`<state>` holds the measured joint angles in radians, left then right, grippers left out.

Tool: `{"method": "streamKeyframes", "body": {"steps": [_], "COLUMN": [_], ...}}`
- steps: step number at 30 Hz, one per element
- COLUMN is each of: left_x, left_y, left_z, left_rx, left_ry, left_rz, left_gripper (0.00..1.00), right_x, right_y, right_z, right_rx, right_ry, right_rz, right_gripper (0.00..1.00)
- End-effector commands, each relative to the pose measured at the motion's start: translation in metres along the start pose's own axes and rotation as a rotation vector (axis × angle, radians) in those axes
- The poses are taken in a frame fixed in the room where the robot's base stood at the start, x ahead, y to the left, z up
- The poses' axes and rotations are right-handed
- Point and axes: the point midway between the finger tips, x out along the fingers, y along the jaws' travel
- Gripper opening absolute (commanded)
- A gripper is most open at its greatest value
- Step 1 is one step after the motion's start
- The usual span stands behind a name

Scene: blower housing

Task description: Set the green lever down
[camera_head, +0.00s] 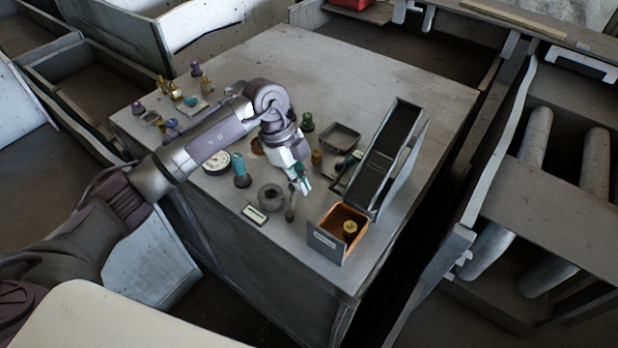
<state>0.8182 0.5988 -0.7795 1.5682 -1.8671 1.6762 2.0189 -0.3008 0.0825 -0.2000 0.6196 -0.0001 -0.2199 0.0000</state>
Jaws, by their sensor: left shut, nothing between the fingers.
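My left gripper (304,186) reaches in from the left over the table and points down, shut with nothing in its fingers. A small dark greenish lever-like piece (290,205) stands just left of and below the fingertips in the picture, apart from them as far as I can tell. It seems to rest on the table, near a dark round ring (271,197). A teal-topped knob piece (240,170) on a dark base stands further left. I cannot tell for sure which piece is the green lever. My right gripper is out of view.
The grey table (400,75) is clear at the back. An orange-lined open box (325,240) with a brass piece stands front right, beside a tall dark slotted housing (385,160). A round white dial (217,163), a dark tray (340,138) and several small fittings lie around.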

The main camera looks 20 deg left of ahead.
Motion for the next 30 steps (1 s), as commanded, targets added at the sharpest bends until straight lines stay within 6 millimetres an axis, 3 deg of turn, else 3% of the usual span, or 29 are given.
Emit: {"method": "streamKeyframes", "body": {"steps": [30], "left_x": [-0.007], "left_y": [0.002], "left_z": [0.022], "left_rx": [-0.127], "left_ry": [-0.008], "left_rz": [-0.045], "left_gripper": [0.0], "right_x": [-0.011], "right_y": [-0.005], "right_z": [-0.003], "right_rx": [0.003], "right_ry": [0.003], "right_rz": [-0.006], "right_gripper": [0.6]}}
